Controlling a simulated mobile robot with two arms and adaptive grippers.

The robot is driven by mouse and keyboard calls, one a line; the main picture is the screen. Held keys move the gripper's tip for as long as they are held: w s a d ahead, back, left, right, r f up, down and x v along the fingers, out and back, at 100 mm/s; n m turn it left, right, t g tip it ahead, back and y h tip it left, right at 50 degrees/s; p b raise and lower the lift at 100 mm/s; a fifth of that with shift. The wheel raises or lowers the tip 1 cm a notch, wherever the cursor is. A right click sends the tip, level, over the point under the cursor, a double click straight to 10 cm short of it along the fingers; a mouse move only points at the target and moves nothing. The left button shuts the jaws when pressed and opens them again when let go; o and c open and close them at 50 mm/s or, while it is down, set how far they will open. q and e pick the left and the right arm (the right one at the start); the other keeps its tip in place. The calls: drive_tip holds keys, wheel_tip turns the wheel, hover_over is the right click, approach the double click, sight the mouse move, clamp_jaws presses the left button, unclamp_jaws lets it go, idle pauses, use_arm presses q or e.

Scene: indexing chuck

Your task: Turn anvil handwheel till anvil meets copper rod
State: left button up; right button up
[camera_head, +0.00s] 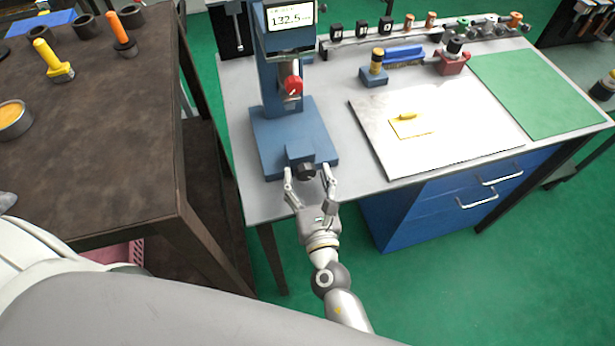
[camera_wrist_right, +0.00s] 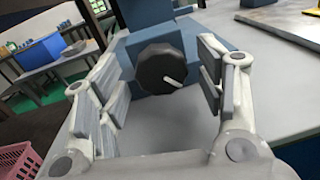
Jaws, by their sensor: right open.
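The anvil handwheel is a dark round knob (camera_head: 306,171) on the front of a blue machine (camera_head: 268,133). It also shows in the right wrist view (camera_wrist_right: 160,68) with a pale mark pointing to its lower right. My right gripper (camera_head: 310,178) is open, its fingers on either side of the knob; in the wrist view a gap shows between the fingers and the knob. A red knob (camera_head: 292,86) sits higher on the machine, below a display (camera_head: 290,15) reading about 132.5. I cannot make out the copper rod or the anvil.
A white board (camera_head: 450,140) with a yellow note and a green mat (camera_head: 535,92) lie on the grey bench right of the machine. A rack of small parts runs along the back. A brown table (camera_head: 90,150) stands at left. A pink basket (camera_wrist_right: 22,160) is on the floor.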

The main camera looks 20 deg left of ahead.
drive_tip(key=c, duration=1)
drive_tip(key=shift+c, duration=0.2)
drive_tip(key=shift+m, duration=0.4)
drive_tip(key=m, duration=0.3)
drive_tip(key=shift+d+m, duration=0.1)
drive_tip(key=shift+m, duration=0.3)
drive_tip(key=m+g, duration=0.1)
drive_tip(key=m, duration=0.8)
drive_tip(key=shift+w+d+p, duration=0.1)
drive_tip(key=shift+p, duration=0.3)
drive_tip(key=m+y, duration=0.1)
drive_tip(key=m, duration=0.4)
drive_tip(key=shift+g+p, duration=0.35)
drive_tip(key=shift+g, duration=0.05)
